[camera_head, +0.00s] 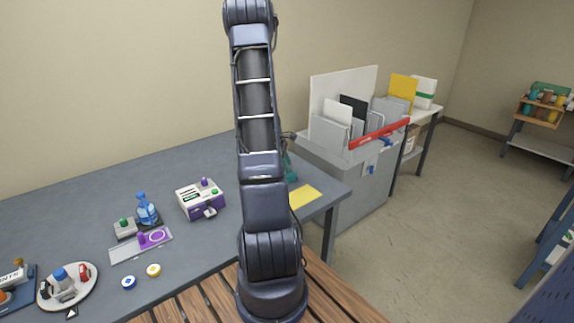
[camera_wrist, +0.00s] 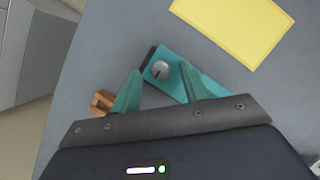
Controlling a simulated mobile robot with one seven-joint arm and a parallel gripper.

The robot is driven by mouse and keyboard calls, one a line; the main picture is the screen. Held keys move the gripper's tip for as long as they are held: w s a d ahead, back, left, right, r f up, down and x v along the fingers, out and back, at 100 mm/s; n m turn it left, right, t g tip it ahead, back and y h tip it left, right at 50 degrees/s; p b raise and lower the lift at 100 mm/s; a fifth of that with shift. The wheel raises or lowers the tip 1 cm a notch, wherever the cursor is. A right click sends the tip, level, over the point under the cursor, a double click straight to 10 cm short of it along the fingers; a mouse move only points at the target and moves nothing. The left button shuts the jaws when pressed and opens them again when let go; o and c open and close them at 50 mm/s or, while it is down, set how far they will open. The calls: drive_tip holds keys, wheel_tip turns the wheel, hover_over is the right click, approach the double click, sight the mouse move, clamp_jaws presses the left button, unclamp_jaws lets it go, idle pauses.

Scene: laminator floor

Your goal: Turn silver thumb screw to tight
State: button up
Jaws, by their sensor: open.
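The silver thumb screw (camera_wrist: 160,70) shows in the wrist view as a small round metal knob with a mark on its top. It sits near the left end of a teal block (camera_wrist: 207,88) on the grey table. My gripper (camera_wrist: 161,82) is open, with its two green fingers pointing towards the block. The knob lies between the fingertips and a little beyond them in the picture; I cannot tell the height gap. In the head view my arm hides the screw, and only a teal bit (camera_head: 290,170) shows beside the arm.
A yellow sheet (camera_wrist: 235,25) lies near the block. A small orange-brown piece (camera_wrist: 101,102) is by the left finger. The table (camera_head: 100,190) carries a white and purple device (camera_head: 200,200) and other items at left. A grey cabinet (camera_head: 350,185) stands beyond the table's right edge.

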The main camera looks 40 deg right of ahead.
drive_tip(key=shift+d+f, duration=0.1)
drive_tip(key=shift+f, duration=0.15)
drive_tip(key=shift+c, duration=0.5)
clamp_jaws()
